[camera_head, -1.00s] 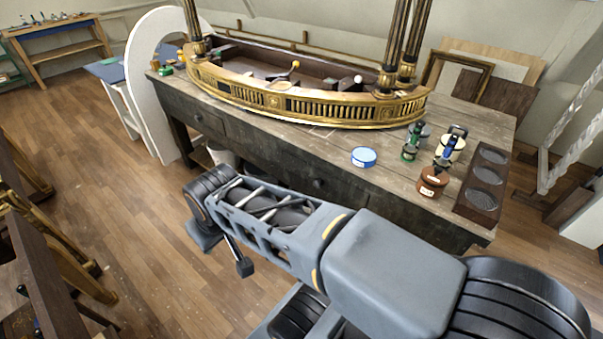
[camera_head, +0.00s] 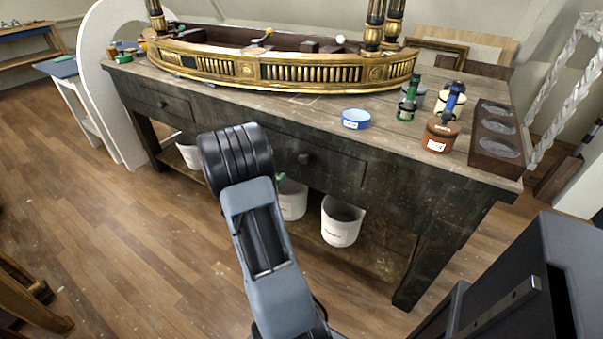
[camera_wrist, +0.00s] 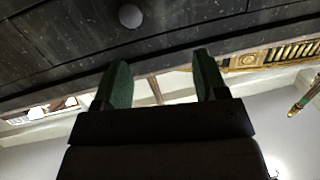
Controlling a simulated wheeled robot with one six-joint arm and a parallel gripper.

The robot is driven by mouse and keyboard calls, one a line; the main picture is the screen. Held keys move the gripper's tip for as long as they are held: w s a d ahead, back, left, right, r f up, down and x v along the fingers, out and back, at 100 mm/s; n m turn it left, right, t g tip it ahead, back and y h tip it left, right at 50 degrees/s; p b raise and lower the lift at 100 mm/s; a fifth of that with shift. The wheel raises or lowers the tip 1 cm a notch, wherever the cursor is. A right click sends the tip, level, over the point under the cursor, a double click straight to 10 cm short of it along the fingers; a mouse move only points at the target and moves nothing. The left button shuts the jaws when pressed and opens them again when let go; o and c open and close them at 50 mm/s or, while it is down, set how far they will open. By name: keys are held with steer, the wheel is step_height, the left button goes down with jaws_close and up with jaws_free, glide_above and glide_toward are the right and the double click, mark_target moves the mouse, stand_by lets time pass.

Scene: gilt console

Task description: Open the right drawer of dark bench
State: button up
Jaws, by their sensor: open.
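The dark bench (camera_head: 420,205) stands ahead in the head view. Its right drawer (camera_head: 335,165) is shut, its front flush, with a dark round knob (camera_head: 304,158); my arm covers the area just left of it. The left drawer (camera_head: 180,106), with its own knob (camera_head: 162,104), is also shut. In the wrist view, a dark wooden front fills the top, with a pale-lit round knob (camera_wrist: 130,16) beyond and left of my gripper (camera_wrist: 162,62). My gripper is open and empty, its green-padded fingers apart from the knob.
A gilt console piece (camera_head: 285,74) lies on the bench top, with a blue tin (camera_head: 356,119), a brown jar (camera_head: 439,136) and a dark tray (camera_head: 497,165) to the right. White buckets (camera_head: 342,222) stand on the lower shelf. Floor (camera_head: 130,250) at left is clear.

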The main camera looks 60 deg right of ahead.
mark_target(302, 161)
steer(key=s+d, duration=0.1)
steer(key=d, duration=0.4)
steer(key=s+d+f+g+b, duration=0.1)
steer(key=d, duration=0.4)
steer(key=s+d+f+m+g+h+b, duration=0.1)
steer(key=d, duration=0.4)
